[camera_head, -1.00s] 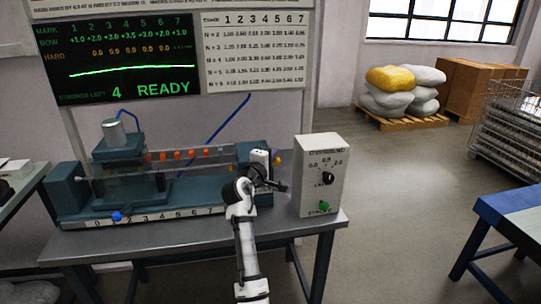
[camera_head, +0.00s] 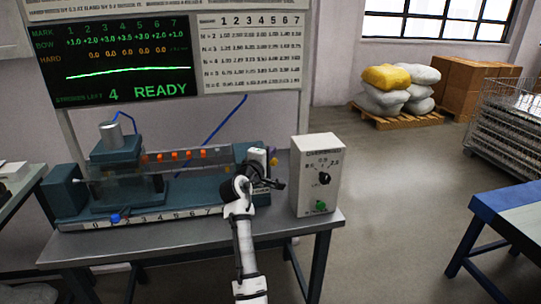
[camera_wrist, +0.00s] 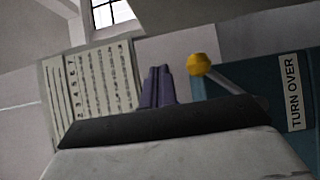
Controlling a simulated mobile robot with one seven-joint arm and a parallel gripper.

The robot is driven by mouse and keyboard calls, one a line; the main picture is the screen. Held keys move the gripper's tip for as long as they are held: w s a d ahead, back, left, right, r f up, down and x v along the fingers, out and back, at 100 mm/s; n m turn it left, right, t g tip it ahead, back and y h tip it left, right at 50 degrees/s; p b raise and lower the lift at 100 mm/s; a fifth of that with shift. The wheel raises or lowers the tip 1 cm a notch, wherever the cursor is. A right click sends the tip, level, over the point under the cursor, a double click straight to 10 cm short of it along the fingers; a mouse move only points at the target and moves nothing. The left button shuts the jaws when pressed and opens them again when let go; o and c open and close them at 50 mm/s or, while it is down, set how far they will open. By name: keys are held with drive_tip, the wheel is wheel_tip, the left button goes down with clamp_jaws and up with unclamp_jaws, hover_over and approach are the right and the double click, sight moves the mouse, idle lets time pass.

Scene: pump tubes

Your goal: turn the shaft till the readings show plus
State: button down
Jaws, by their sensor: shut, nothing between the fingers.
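The teal bench machine (camera_head: 98,220) carries a long horizontal bar that I take for the shaft (camera_head: 192,158), with orange marks along it. In the wrist view the yellow knob (camera_wrist: 199,64) sits on a rod beside a teal block labelled "TURN OVER" (camera_wrist: 292,92). My gripper (camera_head: 281,186) is shut and empty, just below and right of that end block; its purple fingers (camera_wrist: 157,87) are left of the knob, apart from it in the picture. The dark screen (camera_head: 125,60) shows plus BOW readings and "READY".
A white control box (camera_head: 306,186) with a black dial and green button stands close right of my gripper. A blue knob (camera_head: 115,218) is at the machine's front left. A printed chart (camera_head: 252,55) hangs behind. Floor right of the bench is clear up to a blue-topped table (camera_head: 510,212).

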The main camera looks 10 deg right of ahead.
drive_tip(key=s+a+r+b, duration=0.2)
drive_tip(key=s+a+r, duration=0.1)
drive_tip(key=s+r, duration=0.5)
drive_tip(key=shift+s+a, duration=0.25)
